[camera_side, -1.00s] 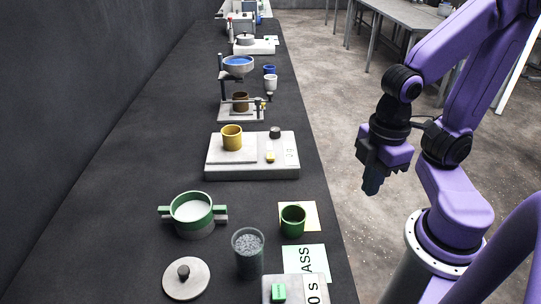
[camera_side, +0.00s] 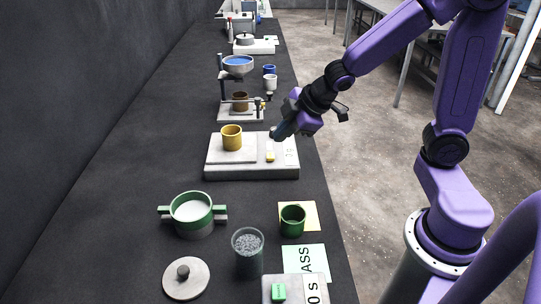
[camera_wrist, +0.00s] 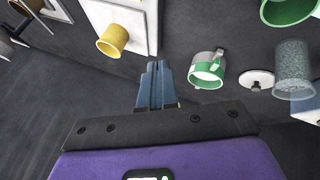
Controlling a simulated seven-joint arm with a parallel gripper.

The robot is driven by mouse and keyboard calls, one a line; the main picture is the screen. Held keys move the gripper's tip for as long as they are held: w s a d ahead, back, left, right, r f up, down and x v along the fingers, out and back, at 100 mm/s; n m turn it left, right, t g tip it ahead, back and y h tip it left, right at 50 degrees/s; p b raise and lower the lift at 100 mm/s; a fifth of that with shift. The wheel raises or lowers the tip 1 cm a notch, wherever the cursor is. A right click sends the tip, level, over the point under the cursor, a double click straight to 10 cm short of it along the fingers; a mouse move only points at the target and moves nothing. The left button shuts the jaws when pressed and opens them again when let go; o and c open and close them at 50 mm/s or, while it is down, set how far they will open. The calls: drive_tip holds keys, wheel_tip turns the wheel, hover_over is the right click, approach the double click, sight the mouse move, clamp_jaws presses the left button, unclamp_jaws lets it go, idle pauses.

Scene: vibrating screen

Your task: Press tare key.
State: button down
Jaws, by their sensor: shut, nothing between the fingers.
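A pale scale (camera_side: 222,170) stands on the dark bench, with a yellow cup (camera_side: 231,138) on its left part. A small yellow key (camera_side: 270,156) sits on its right part, beside a panel with faint marks (camera_side: 290,151). My gripper (camera_side: 277,136) is shut and empty, tilted down over the scale's back right part. In the side view its tips lie behind the key, and I cannot tell whether they touch anything. In the wrist view the closed fingers (camera_wrist: 160,66) point toward the bench; the scale (camera_wrist: 153,28) and cup (camera_wrist: 112,40) are at upper left. I cannot make out the key there.
A stand with a blue-filled bowl (camera_side: 237,64) is behind the scale. In front are a green-banded pot (camera_side: 193,227), a lid (camera_side: 186,280), a glass of grey grains (camera_side: 247,262), a green cup (camera_side: 293,229) and a timer-like box with a green key (camera_side: 278,292).

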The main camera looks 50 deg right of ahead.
drive_tip(key=n+t+y, duration=0.1)
drive_tip(key=n+y, duration=0.1)
hover_over(273, 156)
drive_tip(key=f, duration=0.1)
drive_tip(key=shift+s+f, duration=0.1)
drive_tip(key=shift+f, duration=0.1)
drive_tip(key=shift+f, duration=0.15)
drive_tip(key=shift+f, duration=4.3)
drive_tip(key=shift+f, duration=0.4)
drive_tip(key=shift+f, duration=0.45)
drive_tip(key=shift+r, duration=0.9)
